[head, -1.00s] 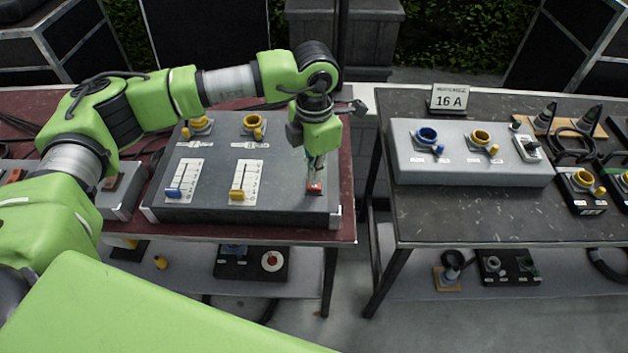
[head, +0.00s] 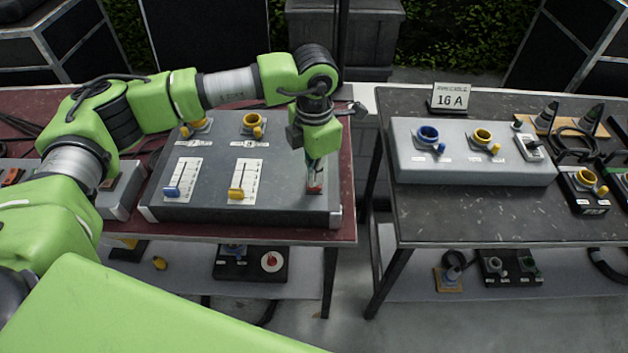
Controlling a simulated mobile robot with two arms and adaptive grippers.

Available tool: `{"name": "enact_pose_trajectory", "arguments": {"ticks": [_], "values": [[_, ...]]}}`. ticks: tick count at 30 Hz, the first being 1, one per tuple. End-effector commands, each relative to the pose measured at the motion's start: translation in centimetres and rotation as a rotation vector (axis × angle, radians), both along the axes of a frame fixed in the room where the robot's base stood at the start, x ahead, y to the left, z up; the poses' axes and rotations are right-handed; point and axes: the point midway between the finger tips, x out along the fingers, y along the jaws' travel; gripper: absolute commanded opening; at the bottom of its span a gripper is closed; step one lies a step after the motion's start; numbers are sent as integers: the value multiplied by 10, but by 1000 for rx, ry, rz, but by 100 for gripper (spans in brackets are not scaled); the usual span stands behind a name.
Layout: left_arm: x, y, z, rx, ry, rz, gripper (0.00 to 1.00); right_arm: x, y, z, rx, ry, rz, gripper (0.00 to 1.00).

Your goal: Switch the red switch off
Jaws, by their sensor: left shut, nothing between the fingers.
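The red switch (head: 315,189) sits at the right end of the dark grey control box (head: 270,210) on the left table. My left gripper (head: 315,180) points down right over it, shut and empty, with its fingertips at the switch. The fingers and wrist hide the upper part of the switch, so its position is hard to tell. I cannot tell whether the fingertips touch it. My right gripper is not in the head view.
The box also carries a blue slider (head: 172,191), a yellow slider (head: 237,194) and yellow sockets (head: 252,124) behind. A grey socket box (head: 470,170) and a "16 A" sign (head: 450,98) stand on the right table. A gap separates the tables.

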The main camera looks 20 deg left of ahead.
Motion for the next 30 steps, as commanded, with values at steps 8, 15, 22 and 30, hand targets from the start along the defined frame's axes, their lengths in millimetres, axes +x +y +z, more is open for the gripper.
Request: {"name": "enact_pose_trajectory", "arguments": {"ticks": [8, 15, 22, 30], "values": [[0, 0, -5, 0, 0, 0, 0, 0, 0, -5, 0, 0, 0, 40], [0, 0, -9, 0, 0, 0, 0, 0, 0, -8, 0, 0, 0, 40], [0, 0, -10, 0, 0, 0, 0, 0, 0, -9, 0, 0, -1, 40], [0, 0, 4, 0, -1, 0, 0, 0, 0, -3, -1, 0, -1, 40]]}}
